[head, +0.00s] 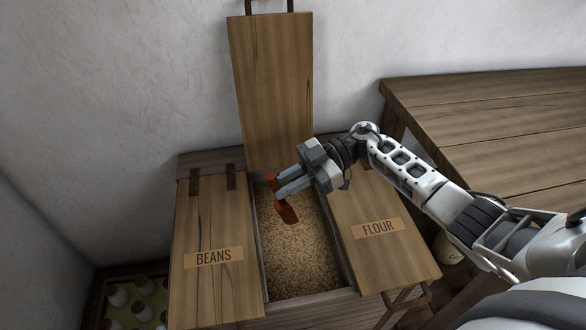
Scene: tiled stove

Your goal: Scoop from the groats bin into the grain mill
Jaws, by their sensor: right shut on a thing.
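The open middle bin (300,255) holds tan grain and stands between two closed bins. Its wooden lid (270,90) is raised upright against the wall. My right gripper (279,190) reaches in from the right and is shut on a reddish-brown scoop (286,212). The scoop hangs tilted over the back part of the open bin; I cannot tell whether it touches the grain or holds any. No grain mill shows in this view. My left gripper is not in view.
The closed lid marked BEANS (212,225) is at left, and the closed lid marked FLOUR (375,240) is at right, under my right arm. A wooden table (500,120) stands at right. A crate of bottles (130,300) sits at lower left. A pale wall is behind.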

